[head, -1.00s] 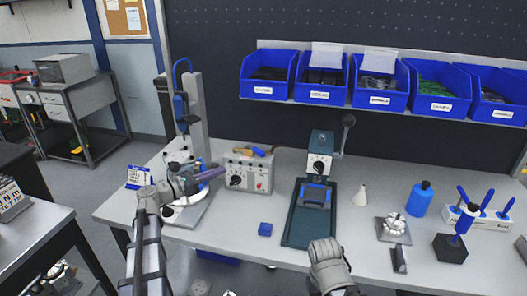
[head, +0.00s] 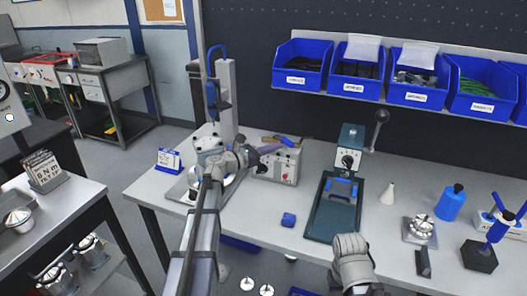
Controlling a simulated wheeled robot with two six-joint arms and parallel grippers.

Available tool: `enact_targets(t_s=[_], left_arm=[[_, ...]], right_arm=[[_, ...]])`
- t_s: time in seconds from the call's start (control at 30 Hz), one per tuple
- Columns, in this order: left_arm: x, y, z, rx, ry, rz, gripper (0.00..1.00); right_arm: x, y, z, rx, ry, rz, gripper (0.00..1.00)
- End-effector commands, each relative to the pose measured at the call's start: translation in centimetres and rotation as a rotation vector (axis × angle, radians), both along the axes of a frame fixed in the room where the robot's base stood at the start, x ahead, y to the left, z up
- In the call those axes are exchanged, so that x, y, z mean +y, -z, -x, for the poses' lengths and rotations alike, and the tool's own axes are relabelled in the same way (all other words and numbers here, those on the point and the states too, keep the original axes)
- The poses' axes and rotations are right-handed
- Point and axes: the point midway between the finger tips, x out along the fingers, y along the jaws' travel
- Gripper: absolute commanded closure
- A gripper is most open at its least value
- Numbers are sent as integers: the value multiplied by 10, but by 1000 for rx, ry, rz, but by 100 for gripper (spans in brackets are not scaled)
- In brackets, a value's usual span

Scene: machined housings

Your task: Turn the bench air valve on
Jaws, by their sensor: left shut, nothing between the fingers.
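A light grey box (head: 283,172) with a black knob (head: 262,168) and a red button stands on the bench at the back, left of the middle. I cannot tell for sure that this is the bench air valve, nor read which way its knob is set. My left gripper (head: 268,149) reaches in front of the box's upper left. Its purplish fingers are shut and empty, and they hide part of the box. I cannot tell whether they touch it. Of my right arm only a grey link shows; its gripper is not in view.
A grey column stand (head: 227,95) with a blue hose rises behind my left gripper. A dark green press (head: 333,215) with a lever stands right of the box. Blue bins (head: 301,66) hang above. The front bench middle is mostly clear.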

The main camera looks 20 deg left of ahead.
Motion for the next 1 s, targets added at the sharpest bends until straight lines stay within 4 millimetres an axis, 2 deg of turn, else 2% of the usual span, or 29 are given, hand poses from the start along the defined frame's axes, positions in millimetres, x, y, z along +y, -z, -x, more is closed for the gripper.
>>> enact_targets(t_s=[0.2,0.67,1.0], left_arm=[[-9,0,-12,0,0,0,100],[-11,0,-12,0,-6,0,100],[-25,0,-14,0,-161,0,100]], right_arm=[[0,0,0,0,0,0,50],[0,0,0,0,0,0,50],[0,0,0,0,0,0,50]])
